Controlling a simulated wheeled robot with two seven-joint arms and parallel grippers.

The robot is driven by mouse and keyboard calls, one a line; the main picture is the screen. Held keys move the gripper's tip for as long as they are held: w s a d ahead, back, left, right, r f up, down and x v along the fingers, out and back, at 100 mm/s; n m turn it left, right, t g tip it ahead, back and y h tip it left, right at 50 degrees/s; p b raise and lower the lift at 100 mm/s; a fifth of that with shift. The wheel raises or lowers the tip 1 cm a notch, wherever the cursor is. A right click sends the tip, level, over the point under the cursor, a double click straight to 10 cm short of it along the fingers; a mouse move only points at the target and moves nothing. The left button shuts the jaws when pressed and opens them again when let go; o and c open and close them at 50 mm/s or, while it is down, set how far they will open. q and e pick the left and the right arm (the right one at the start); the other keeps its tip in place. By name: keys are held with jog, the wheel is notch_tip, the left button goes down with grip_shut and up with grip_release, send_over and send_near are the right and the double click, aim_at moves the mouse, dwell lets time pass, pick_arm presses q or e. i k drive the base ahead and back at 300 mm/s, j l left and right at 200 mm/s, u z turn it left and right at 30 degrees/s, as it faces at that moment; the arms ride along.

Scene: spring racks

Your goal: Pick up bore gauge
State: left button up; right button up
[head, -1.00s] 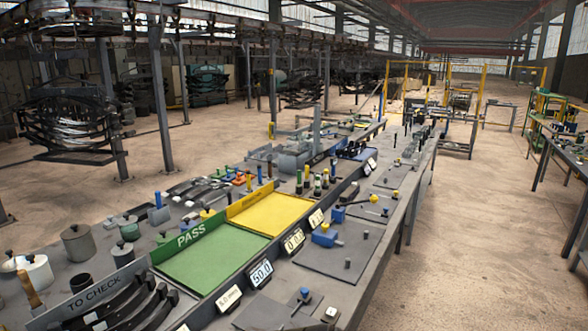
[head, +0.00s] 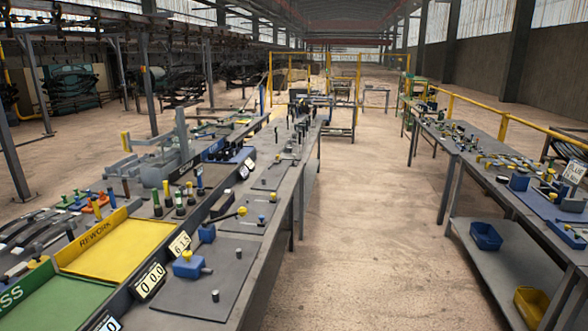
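Neither of my grippers shows in the head view. I cannot tell for certain which thing is the bore gauge. Several small gauges stand on the long left bench. A blue block with a yellow knob (head: 187,265) sits on a dark mat near the front. Behind it are a blue block (head: 207,233) and a rod with a yellow ball end (head: 241,212). Other small gauges lie on the right bench, too small to tell apart.
A yellow REWORK tray (head: 120,252) and a green tray (head: 55,305) lie on the left bench. The right bench (head: 465,165) has a blue bin (head: 486,236) and a yellow bin (head: 531,306) on its lower shelf. The aisle floor (head: 370,230) between the benches is clear.

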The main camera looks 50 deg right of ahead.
aim_at(197, 171)
jog(key=i+l+z, duration=0.1)
jog(key=l, duration=0.35)
jog(key=i+l+z, duration=0.1)
jog(key=l, duration=0.35)
jog(key=i+l+z, duration=0.1)
jog(key=l, duration=0.35)
jog(key=i+l+z, duration=0.1)
jog(key=l, duration=0.3)
jog(key=i+l+z, duration=0.15)
jog(key=l, duration=0.25)
jog(key=i+l+u, duration=0.1)
jog(key=u, duration=0.3)
jog(key=i+l+u, duration=0.3)
jog(key=l+u, duration=0.3)
jog(key=i+l+u, duration=0.1)
jog(key=l+u, duration=0.2)
jog(key=l, duration=0.2)
jog(key=l+u, duration=0.25)
jog(key=l, duration=0.2)
jog(key=i, duration=0.05)
